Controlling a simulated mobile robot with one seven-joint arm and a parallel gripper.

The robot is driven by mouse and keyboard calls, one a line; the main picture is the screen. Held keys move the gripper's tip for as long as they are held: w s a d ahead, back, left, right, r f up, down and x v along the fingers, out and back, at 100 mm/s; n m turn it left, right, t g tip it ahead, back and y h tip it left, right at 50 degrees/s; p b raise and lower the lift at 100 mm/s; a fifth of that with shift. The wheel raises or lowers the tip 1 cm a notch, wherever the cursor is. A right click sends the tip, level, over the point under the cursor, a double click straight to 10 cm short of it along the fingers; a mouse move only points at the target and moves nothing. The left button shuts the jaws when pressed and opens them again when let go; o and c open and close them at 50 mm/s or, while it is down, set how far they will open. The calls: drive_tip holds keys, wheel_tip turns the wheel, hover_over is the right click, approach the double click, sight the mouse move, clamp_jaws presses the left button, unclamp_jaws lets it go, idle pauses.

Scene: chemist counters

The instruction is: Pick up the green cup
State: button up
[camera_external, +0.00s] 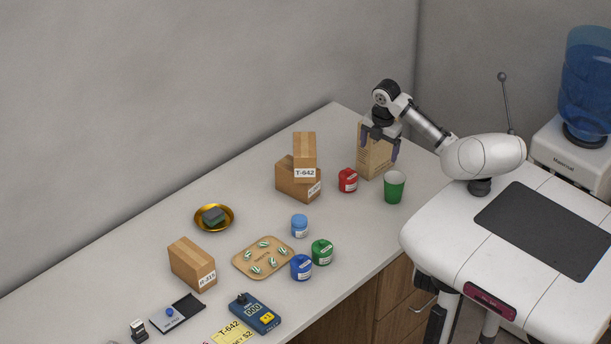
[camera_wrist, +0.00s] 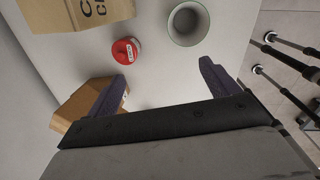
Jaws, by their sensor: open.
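The green cup (camera_external: 394,188) stands upright on the counter near its front right edge, close to my base. In the wrist view the cup (camera_wrist: 188,23) shows from above at the top, with a pale rim and an empty-looking grey inside. The cup lies beyond the fingertips, nearer the right finger.
A red jar (camera_external: 348,180) stands left of the cup. Blue and green jars (camera_external: 321,252), a pill tray (camera_external: 263,257) and a gold bowl (camera_external: 214,217) occupy the counter's middle.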

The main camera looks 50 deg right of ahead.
drive_tip(key=g, duration=0.1)
approach(394, 185)
drive_tip(key=w+d, duration=0.2)
drive_tip(key=d, duration=0.1)
drive_tip(key=shift+y, duration=0.3)
drive_tip(key=shift+w+d+f+p, duration=0.1)
drive_tip(key=shift+f+p, duration=0.85)
drive_tip(key=shift+f, duration=2.2)
drive_tip(key=shift+w+d+f+p, duration=0.1)
drive_tip(key=shift+f+p, duration=0.8)
drive_tip(key=shift+f, duration=2.3)
drive_tip(key=shift+c, duration=0.5)
drive_tip(key=c, duration=0.9)
